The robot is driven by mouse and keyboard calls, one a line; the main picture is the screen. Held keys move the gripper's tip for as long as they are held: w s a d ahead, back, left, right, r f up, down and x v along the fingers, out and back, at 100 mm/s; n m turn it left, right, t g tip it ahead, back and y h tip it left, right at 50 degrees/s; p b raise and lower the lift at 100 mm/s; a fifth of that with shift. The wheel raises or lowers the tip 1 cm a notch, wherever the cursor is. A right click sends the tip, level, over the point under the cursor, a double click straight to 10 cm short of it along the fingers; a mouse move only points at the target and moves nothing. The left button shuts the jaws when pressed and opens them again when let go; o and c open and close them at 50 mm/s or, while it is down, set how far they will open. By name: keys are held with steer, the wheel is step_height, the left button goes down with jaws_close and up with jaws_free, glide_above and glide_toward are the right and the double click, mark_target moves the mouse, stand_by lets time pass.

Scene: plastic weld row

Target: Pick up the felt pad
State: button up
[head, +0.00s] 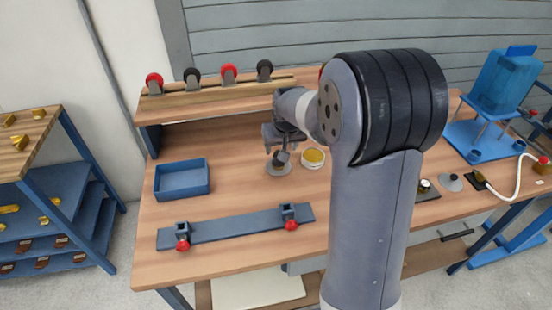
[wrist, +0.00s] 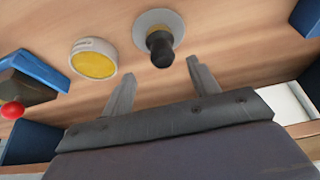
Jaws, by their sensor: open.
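A flat round grey disc with an upright dark knob, which I take for the felt pad (head: 278,168), lies on the wooden bench, left of a round white tin with a yellow top (head: 313,158). In the wrist view the pad (wrist: 140,24) is at the top middle, its dark knob pointing toward the camera. My gripper (wrist: 161,76) is open and empty. Its fingers point toward the pad, with the knob just beyond and roughly between the fingertips; no contact shows. In the head view my gripper (head: 279,142) hangs over the pad and partly hides it.
The tin (wrist: 93,58) stands close beside the pad. A blue tray (head: 182,192) is to the left, and a blue bar with red-knobbed clamps (head: 235,224) lies in front. A raised shelf with casters (head: 220,93) runs behind. My arm hides part of the bench.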

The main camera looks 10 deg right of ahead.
mark_target(278, 151)
steer(key=shift+a+x, duration=0.15)
steer(key=shift+x, duration=1.45)
steer(key=shift+a+x, duration=0.1)
steer(key=shift+x, duration=1.45)
steer(key=shift+c, duration=0.5)
steer(key=c, duration=1)
step_height(278, 151, up, 10)
steer(key=o, duration=0.5)
steer(key=shift+c, duration=0.2)
steer(key=c, duration=0.3)
